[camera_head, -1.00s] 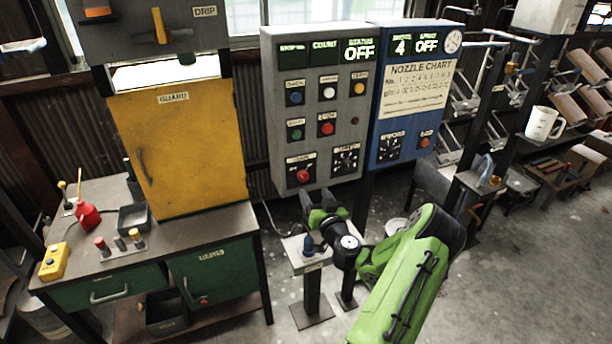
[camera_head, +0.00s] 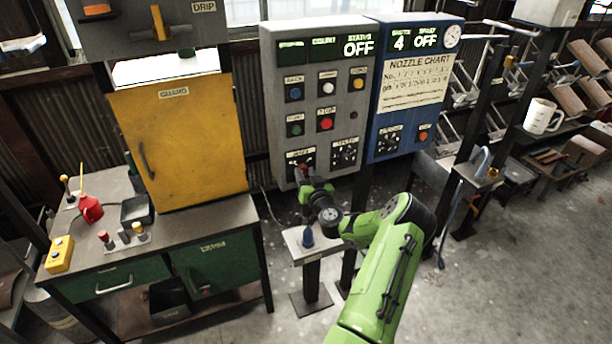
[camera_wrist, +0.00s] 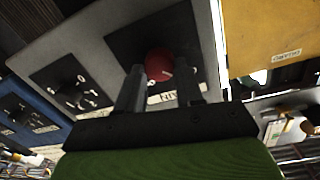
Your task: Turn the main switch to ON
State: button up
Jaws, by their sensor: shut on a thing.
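The main switch is a red round knob (camera_wrist: 159,64) on a black plate at the bottom left of the grey control panel (camera_head: 274,110). In the wrist view a "MAIN" label is partly visible beside it. My gripper (camera_wrist: 160,82) has one finger on each side of the knob and is shut on it. The status display (camera_head: 359,47) at the panel's top reads OFF.
A black selector (camera_head: 344,153) sits right of the main switch, with several push buttons above. The blue panel (camera_head: 415,100) adjoins on the right. A small stand (camera_head: 312,250) is below my gripper. The yellow guard door (camera_head: 180,150) is on the left.

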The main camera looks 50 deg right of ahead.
jog(key=shift+c, duration=0.6)
jog(key=shift+m, duration=0.3)
jog(key=m+b, duration=0.1)
jog(key=m, duration=0.7)
jog(key=shift+s+d, duration=0.1)
jog(key=m, duration=0.4)
jog(key=shift+m+y, duration=0.3)
jog(key=shift+y, duration=0.1)
jog(key=m, duration=0.4)
jog(key=shift+d+f+p, duration=0.1)
jog(key=shift+f+p, duration=0.05)
jog(key=shift+p, duration=0.25)
jog(key=o, duration=1)
